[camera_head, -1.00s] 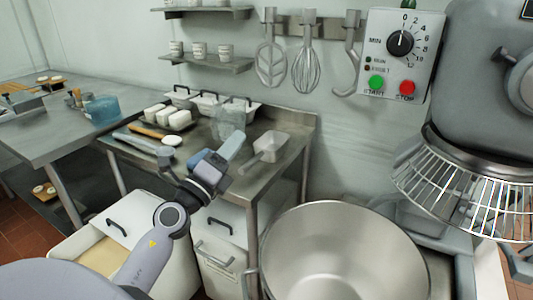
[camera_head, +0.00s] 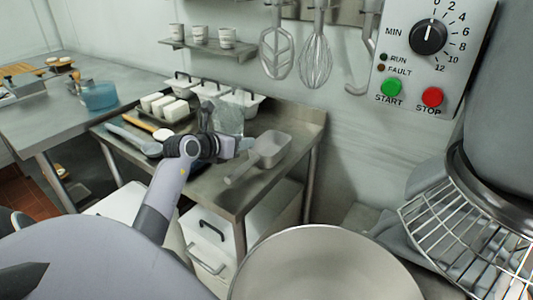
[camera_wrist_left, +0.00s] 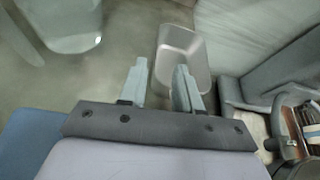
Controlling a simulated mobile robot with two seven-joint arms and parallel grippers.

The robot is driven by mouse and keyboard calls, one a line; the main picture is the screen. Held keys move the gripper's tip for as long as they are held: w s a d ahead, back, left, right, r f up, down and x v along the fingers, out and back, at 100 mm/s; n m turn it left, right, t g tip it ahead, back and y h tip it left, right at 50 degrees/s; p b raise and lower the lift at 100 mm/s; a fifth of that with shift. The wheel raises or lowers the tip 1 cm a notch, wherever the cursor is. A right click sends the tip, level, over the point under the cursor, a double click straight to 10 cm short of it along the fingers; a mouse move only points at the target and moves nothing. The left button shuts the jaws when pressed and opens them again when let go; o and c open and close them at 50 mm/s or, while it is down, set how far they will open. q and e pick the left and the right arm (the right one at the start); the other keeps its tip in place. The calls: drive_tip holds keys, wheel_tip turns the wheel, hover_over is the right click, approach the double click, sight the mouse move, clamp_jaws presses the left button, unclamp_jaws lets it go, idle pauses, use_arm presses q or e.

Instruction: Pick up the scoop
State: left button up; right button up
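The scoop (camera_head: 268,150) is a grey metal scoop lying on the steel table, its bowl toward the back right and its handle toward the front left. My left gripper (camera_head: 246,149) is just left of the scoop's bowl. In the left wrist view the two fingers of the left gripper (camera_wrist_left: 160,85) are apart with nothing seen between them, and the scoop's bowl (camera_wrist_left: 182,52) is just beyond the right fingertip. Its handle is hidden in that view. I cannot tell whether a finger touches it. My right gripper is not clearly in view.
A large metal bowl (camera_head: 325,265) stands in front, and a mixer with a wire guard (camera_head: 470,235) is at the right.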

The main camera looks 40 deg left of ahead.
use_arm(q)
drive_tip(key=shift+x, duration=3.1)
drive_tip(key=shift+a, duration=0.15)
drive_tip(key=shift+c, duration=0.3)
clamp_jaws()
